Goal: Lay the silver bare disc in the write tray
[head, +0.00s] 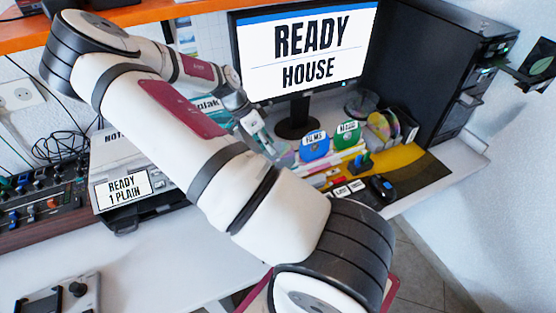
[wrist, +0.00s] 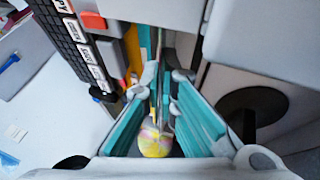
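My gripper (wrist: 165,75) points in among thin upright edges in the wrist view. Its fingertips stand a little apart. A rounded yellow and pink shiny surface (wrist: 155,142) shows between the fingers near the palm; I cannot tell whether it is the silver disc. In the head view a shiny iridescent disc (head: 287,157) stands left of the blue disc, close by my gripper (head: 262,143). The arm and gripper partly hide that area. The black computer tower (head: 425,75) stands at the right, with a dark part jutting from its front (head: 462,108). I cannot tell which part is the write tray.
A blue disc (head: 314,147), a green disc (head: 347,135) and several others stand in the row. The monitor (head: 305,50) reads "READY HOUSE". A pale machine (head: 125,170) labelled "READY 1 PLAIN" stands left.

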